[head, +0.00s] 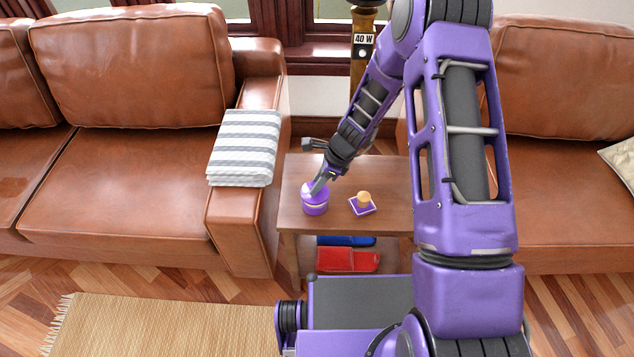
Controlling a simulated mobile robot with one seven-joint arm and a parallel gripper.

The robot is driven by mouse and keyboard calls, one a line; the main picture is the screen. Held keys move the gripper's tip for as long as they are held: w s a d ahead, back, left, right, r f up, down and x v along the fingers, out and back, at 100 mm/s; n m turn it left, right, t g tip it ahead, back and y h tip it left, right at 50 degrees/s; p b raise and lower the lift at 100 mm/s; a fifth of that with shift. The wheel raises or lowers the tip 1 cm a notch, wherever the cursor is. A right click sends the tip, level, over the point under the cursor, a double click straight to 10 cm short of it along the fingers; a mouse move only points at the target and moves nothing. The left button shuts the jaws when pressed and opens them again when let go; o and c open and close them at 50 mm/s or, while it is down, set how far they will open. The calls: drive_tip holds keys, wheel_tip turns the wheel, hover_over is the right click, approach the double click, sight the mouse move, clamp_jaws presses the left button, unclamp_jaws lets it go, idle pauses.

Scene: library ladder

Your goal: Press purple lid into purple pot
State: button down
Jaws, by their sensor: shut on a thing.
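The purple pot (315,209) is small and round and stands near the left front of the wooden side table. The purple lid (307,189) is at the pot's top, with a pale band visible below it. I cannot tell whether the lid is fully seated. My gripper (316,188) reaches down from the upper right and is shut on the lid, its fingers partly hiding it.
On the wooden side table (345,223), a small purple square piece with a tan round top (362,203) sits right of the pot. Red (348,260) and blue (346,240) items lie below. A sofa arm with a striped cloth (243,148) stands close left.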

drive_tip(key=shift+f+b, duration=0.75)
drive_tip(key=shift+f, duration=0.25)
drive_tip(key=c, duration=0.5)
unclamp_jaws()
drive_tip(key=shift+r, duration=0.1)
drive_tip(key=shift+c, duration=0.2)
drive_tip(key=w+p+v, duration=0.1)
drive_tip(key=p+v, duration=0.2)
drive_tip(key=v, duration=1.4)
drive_tip(key=shift+s+r, duration=0.25)
drive_tip(key=shift+s, duration=0.25)
